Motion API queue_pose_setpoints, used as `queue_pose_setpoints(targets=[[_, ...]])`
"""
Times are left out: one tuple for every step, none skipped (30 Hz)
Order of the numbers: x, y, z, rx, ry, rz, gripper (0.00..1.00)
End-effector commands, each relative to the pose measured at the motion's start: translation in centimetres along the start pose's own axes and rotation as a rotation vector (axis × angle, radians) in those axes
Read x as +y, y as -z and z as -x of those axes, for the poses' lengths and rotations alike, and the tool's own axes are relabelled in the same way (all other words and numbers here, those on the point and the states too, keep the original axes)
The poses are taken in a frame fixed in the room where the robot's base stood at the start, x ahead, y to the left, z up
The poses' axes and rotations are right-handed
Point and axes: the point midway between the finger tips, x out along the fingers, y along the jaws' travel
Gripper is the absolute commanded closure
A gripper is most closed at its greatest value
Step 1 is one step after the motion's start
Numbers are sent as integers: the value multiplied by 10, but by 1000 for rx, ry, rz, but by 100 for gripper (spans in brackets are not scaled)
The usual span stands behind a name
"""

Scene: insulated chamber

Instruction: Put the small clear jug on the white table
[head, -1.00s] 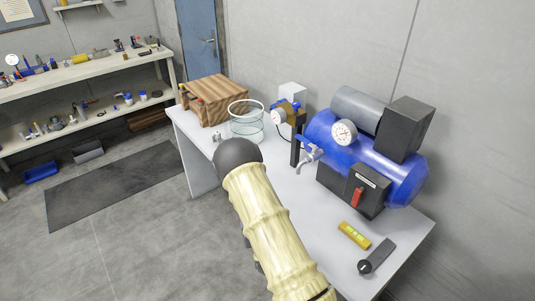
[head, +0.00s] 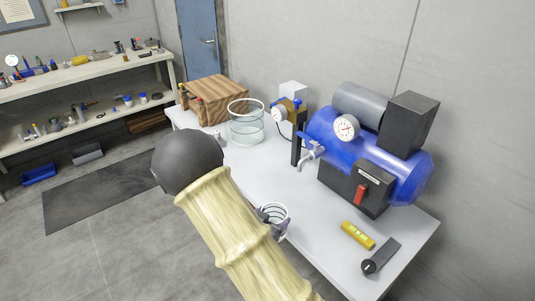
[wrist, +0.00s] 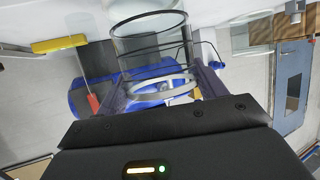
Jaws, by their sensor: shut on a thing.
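The small clear jug (head: 274,210) shows beside my pale forearm in the head view, against the near part of the white table (head: 235,165). My gripper (head: 275,223) is shut on it, with dark fingers at its sides. In the wrist view the jug (wrist: 150,45) stands out between the fingers of my gripper (wrist: 160,88), its round rim outward and clear walls with dark rings. My arm hides part of the jug in the head view. I cannot tell whether its base touches the table.
A larger clear jar (head: 246,124) stands near a wooden crate (head: 212,98) at the table's far end. A blue compressor (head: 375,150) fills the right side. A yellow level (head: 357,235) and a dark tool (head: 381,256) lie at the near right. The table's middle is clear.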

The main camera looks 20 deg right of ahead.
Motion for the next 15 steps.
queue_pose_setpoints(targets=[[0, 0, 0, 1, 0, 0, 54], [0, 0, 0, 1, 0, 0, 54], [0, 0, 0, 1, 1, 0, 54], [0, 0, 0, 1, 1, 0, 54], [0, 0, 0, 1, 1, 0, 54], [0, 1, -1, 1, 1, 0, 54], [0, 1, -2, 1, 1, 0, 54], [0, 2, -3, 1, 0, 0, 54], [0, 4, -7, 1, -1, -1, 54], [0, 6, -10, 1, -2, -2, 54], [1, 8, -14, 1, -2, -2, 54], [1, 10, -21, 1, -3, -2, 54], [1, 13, -27, 2, -4, -2, 54], [1, 16, -32, 2, -4, -2, 54], [1, 19, -41, 2, -4, -2, 54]])
